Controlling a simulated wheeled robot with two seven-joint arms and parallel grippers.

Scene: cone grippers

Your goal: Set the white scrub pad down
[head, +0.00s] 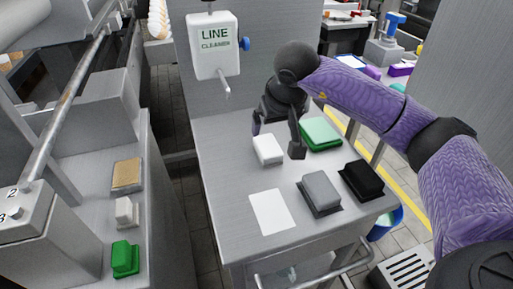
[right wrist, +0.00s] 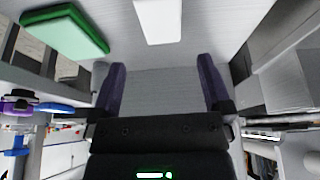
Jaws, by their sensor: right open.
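My left gripper is not in view.
A green pad (head: 320,134), a grey pad (head: 321,190) and a black pad (head: 362,180) sit on the table (head: 222,172), the latter two on dark mats. A white rectangle (head: 271,212) at the front is bare. The LINE CLEANER dispenser (head: 214,48) hangs behind.

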